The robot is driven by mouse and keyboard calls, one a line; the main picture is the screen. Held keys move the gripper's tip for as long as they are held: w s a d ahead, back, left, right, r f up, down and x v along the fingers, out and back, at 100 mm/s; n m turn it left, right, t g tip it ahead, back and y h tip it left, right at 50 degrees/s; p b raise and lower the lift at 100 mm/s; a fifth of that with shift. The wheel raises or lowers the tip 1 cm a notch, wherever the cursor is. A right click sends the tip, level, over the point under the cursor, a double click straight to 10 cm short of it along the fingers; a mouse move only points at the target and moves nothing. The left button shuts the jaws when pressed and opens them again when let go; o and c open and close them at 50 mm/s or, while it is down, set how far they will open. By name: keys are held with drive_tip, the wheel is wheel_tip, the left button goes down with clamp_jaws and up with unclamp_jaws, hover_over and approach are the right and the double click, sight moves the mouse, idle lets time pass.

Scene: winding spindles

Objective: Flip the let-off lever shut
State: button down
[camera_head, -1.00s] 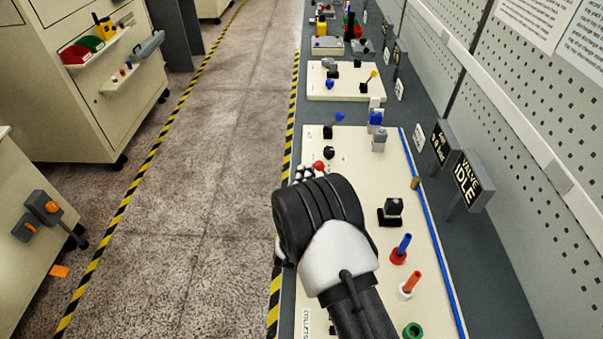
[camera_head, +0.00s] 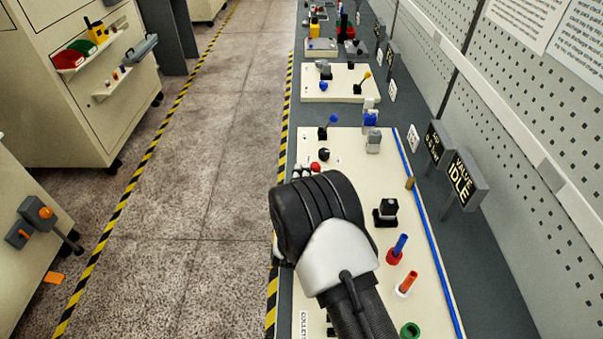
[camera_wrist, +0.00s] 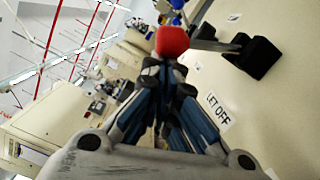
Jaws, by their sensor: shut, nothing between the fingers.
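The let-off lever has a red knob (camera_wrist: 172,41) on a thin grey rod that runs right to a black base (camera_wrist: 262,57) in the wrist view. A "LET OFF" label (camera_wrist: 218,110) is on the cream panel below it. In the head view the red knob (camera_head: 316,166) shows just beyond my wrist. My gripper (camera_wrist: 168,72) is shut and empty, its fingertips just under the red knob in the wrist view. I cannot tell whether they touch it. In the head view my dark wrist hides most of the gripper.
The cream panel (camera_head: 349,165) also bears a blue-knobbed lever (camera_head: 334,118), a black knob block (camera_head: 386,213), and blue and orange pegs (camera_head: 405,285) on the right. Signs (camera_head: 461,180) stand along the right side. The floor aisle (camera_head: 185,180) at left is clear.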

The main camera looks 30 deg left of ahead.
sight(315, 167)
drive_tip(key=m, duration=0.1)
drive_tip(key=d+r+m, duration=0.1)
drive_tip(key=shift+w+d+r+m, duration=0.2)
drive_tip(key=shift+w+r+m, duration=0.1)
drive_tip(key=shift+w, duration=0.1)
drive_tip(key=d+m, duration=0.1)
drive_tip(key=w+r+m, duration=0.1)
drive_tip(key=shift+d+m, duration=0.35)
drive_tip(key=shift+m, duration=0.05)
drive_tip(key=shift+w+d+r+m+g+b, duration=0.15)
drive_tip(key=shift+w+d+m+b, duration=0.2)
drive_tip(key=shift+d+m, duration=0.25)
drive_tip(key=shift+w+d+r+m+g+b, duration=0.1)
drive_tip(key=shift+w+d+m+g+b, duration=0.25)
drive_tip(key=shift+d+m, duration=0.3)
drive_tip(key=shift+w+d+r+m+b, duration=0.2)
drive_tip(key=shift+d+m+b, duration=0.25)
drive_tip(key=shift+m, duration=0.3)
